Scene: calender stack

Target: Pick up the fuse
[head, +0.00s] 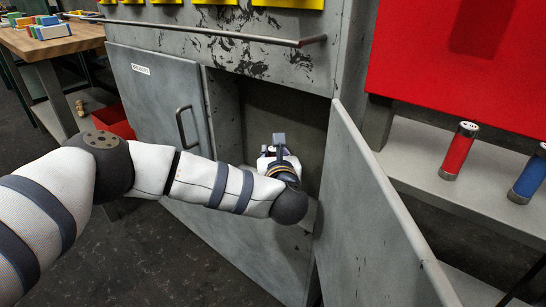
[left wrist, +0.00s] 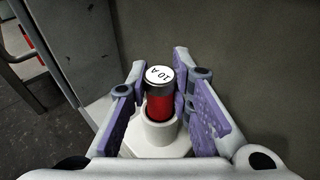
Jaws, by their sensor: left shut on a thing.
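A red fuse (left wrist: 160,102) with a white top marked "10 A" stands upright in a white holder (left wrist: 158,138) in the left wrist view. My left gripper (left wrist: 160,85) is around it, with a purple-padded finger on each side, shut on the fuse. In the head view my left gripper (head: 279,150) is inside the open grey cabinet (head: 285,105). There the fuse is hidden by my wrist and fingers. My right gripper is not in either view.
The cabinet's right door (head: 375,225) stands open beside my arm; the left door (head: 160,95) has a handle. Another red fuse (head: 459,152) and a blue fuse (head: 529,176) stand on a grey shelf at right. A wooden table (head: 60,42) is at the far left.

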